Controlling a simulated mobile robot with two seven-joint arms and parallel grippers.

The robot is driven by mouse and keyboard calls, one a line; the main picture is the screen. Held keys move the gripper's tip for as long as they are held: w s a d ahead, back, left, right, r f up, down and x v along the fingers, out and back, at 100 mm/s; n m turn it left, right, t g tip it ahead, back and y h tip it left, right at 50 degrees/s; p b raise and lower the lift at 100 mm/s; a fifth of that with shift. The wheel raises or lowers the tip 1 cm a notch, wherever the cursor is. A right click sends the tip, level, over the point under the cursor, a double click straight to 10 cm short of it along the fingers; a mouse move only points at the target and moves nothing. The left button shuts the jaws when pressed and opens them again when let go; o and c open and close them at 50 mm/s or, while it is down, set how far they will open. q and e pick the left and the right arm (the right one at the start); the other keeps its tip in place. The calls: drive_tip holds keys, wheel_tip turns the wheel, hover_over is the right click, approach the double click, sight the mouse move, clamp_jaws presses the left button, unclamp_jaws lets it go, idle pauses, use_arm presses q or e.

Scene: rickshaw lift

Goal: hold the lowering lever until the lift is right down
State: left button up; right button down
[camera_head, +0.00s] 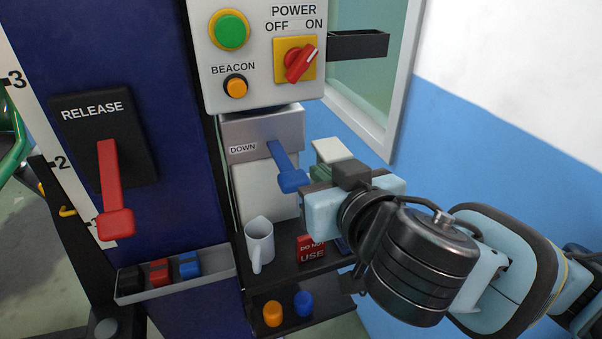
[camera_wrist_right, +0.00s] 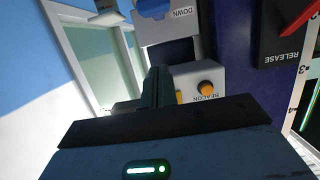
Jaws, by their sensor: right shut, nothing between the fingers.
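The blue lever (camera_head: 286,168) sticks out of a grey box (camera_head: 262,130) marked DOWN and slopes down to the right. It also shows at the top edge of the right wrist view (camera_wrist_right: 155,9). My right gripper (camera_head: 307,187) is beside the lever's knob end. Its fingers, dark green in the right wrist view (camera_wrist_right: 158,82), are shut and empty. There they appear apart from the lever; in the head view I cannot tell if they touch it. My left gripper is not in view. The lift itself is not clearly visible.
A red RELEASE lever (camera_head: 111,190) hangs on the blue column at left, beside a numbered scale (camera_head: 55,150). Above the grey box is a control panel (camera_head: 215,75) with a green button, BEACON button and red power knob. A white mug (camera_head: 259,243) stands below on a shelf.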

drive_tip(key=w+a+f, duration=0.2)
drive_tip(key=w+f, duration=0.4)
drive_tip(key=w, duration=0.3)
drive_tip(key=shift+a+f, duration=0.2)
drive_tip(key=shift+a, duration=0.2)
drive_tip(key=shift+b, duration=0.3)
